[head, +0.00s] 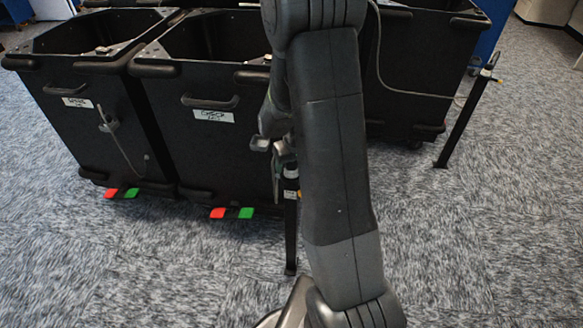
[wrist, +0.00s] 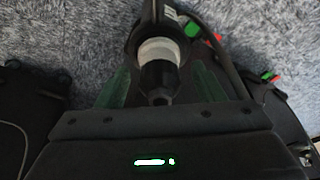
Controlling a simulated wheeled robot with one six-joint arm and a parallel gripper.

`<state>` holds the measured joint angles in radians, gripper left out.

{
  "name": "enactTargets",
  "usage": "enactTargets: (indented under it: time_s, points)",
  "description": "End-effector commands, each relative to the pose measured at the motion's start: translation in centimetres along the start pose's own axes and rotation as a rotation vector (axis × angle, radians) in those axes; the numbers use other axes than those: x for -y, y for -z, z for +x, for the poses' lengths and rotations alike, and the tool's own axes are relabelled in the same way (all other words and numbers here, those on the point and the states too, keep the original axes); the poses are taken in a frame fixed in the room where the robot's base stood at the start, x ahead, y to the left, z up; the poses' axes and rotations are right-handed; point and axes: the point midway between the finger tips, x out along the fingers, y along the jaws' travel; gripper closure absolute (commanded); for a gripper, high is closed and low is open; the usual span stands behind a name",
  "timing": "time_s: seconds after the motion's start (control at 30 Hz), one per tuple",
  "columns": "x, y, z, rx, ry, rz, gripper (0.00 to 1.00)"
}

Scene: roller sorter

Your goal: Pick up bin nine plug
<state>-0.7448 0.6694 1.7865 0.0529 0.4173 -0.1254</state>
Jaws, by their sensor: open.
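A plug (wrist: 160,52) with a pale grey ring and a black body shows in the wrist view. It sits between the two greenish fingers of my open gripper (wrist: 162,82), with a gap visible on each side. In the head view, my gripper (head: 284,160) is at the top of a thin black post (head: 291,235), mostly hidden behind my arm. The plug is hard to make out there. I cannot read a number that marks it as bin nine's plug.
Black bins (head: 215,140) with white labels stand at the left and behind my arm. Red and green pedals (head: 232,212) stick out at their base. Another post (head: 465,118) with a cable stands at the right. Carpet is clear in front.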

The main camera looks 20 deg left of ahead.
Motion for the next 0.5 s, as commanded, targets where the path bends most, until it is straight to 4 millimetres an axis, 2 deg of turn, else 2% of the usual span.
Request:
enactTargets:
  time_s: [0.23, 0.27, 0.5]
  points:
    - [0.01, 0.04, 0.14, -0.001, 0.000, 0.000, 0.38]
    - [0.00, 0.04, 0.14, -0.001, 0.000, 0.000, 0.42]
    - [0.01, 0.03, 0.13, -0.001, 0.000, 0.000, 0.89]
